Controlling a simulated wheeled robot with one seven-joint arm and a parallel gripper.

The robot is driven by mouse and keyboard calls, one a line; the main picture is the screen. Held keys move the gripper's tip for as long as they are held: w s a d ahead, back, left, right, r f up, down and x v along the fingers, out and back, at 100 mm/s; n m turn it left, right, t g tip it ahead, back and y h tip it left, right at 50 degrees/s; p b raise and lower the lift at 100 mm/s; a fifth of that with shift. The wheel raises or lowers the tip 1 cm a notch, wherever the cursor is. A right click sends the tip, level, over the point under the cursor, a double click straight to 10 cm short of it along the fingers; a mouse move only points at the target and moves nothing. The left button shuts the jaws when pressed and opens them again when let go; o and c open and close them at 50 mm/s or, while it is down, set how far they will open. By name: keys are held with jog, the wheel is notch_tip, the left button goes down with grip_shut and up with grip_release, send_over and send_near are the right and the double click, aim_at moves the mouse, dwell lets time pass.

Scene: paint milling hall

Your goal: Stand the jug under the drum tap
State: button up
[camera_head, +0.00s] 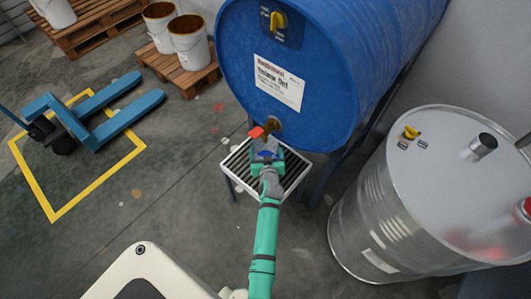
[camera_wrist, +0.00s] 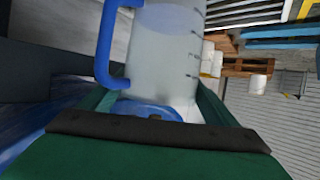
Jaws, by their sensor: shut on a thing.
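The blue drum (camera_head: 300,60) lies on its side on a stand, with a tap (camera_head: 271,124) and its red handle (camera_head: 256,132) low on its front face. Below the tap is a slatted drip grate (camera_head: 236,171) on legs. My gripper (camera_head: 268,156) is over the grate, just below and in front of the tap. In the wrist view, my gripper (camera_wrist: 152,106) is shut on the jug (camera_wrist: 170,45), a translucent body with measuring marks and a blue handle (camera_wrist: 104,45). In the head view the jug is mostly hidden by my gripper; I cannot tell whether its base touches the grate.
A steel drum (camera_head: 385,215) stands close on the right. A blue pallet jack (camera_head: 95,110) sits in a yellow floor outline at left. White buckets (camera_head: 190,48) stand on a pallet (camera_head: 180,75) behind. The floor left of the grate is clear.

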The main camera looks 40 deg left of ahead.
aim_at(265, 145)
jog(key=shift+w+a+f, duration=0.1)
jog(key=shift+f, duration=0.75)
jog(key=shift+w+a+f, duration=0.1)
jog(key=shift+f, duration=0.85)
jog(key=o, duration=1.8)
jog(key=s+d+r+m+t+h, duration=0.2)
jog(key=s+d+r, duration=0.2)
jog(key=s+d, duration=0.85)
jog(key=s+d+r+m+t+h, duration=0.1)
jog(key=s+d+r+m+h, duration=0.25)
jog(key=s+d, duration=0.9)
jog(key=s+d+r+m+t+h, duration=0.1)
jog(key=s+d+r, duration=0.5)
jog(key=r, duration=0.2)
jog(key=s+d+r+m+t+h, duration=0.1)
jog(key=s+d+r+h, duration=0.1)
jog(key=s+d+r, duration=0.4)
notch_tip(265, 145, up, 3)
jog(key=shift+s+f+m, duration=0.1)
jog(key=shift+s+m, duration=0.15)
jog(key=shift+m, duration=0.1)
